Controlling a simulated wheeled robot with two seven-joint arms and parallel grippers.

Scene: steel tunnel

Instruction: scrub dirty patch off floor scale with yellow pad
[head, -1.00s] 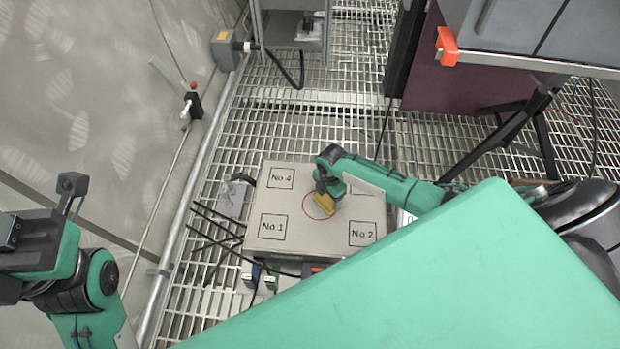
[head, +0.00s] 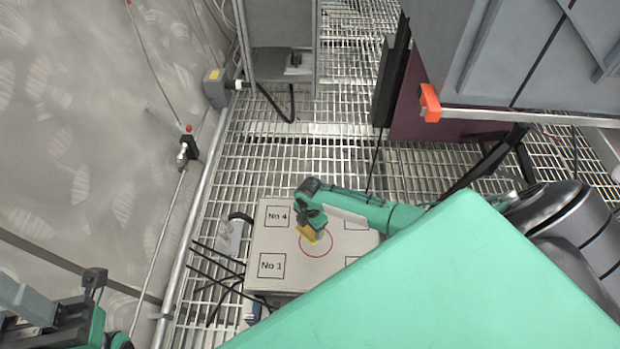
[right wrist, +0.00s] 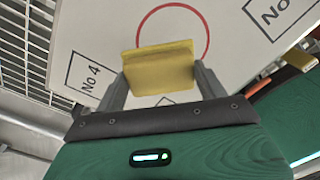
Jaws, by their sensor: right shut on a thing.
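The floor scale (head: 290,279) is a pale plate with numbered squares, such as No 1 and No 4, and a red circle in its middle. My right gripper (head: 312,228) is over the plate, shut on the yellow pad (head: 308,235). The pad also shows between the fingers in the right wrist view (right wrist: 158,70), over part of the red circle's edge. I cannot tell whether it touches the plate. No dirty patch can be made out. My left arm is at the lower left of the head view; its fingers are not clearly visible.
Metal grating (head: 300,160) surrounds the scale. Black cables (head: 215,268) lie at its left. A pipe (head: 205,200) runs along the curved wall (head: 90,130). A grey cabinet (head: 280,45) stands behind, and a large case with an orange corner (head: 430,103) is at upper right.

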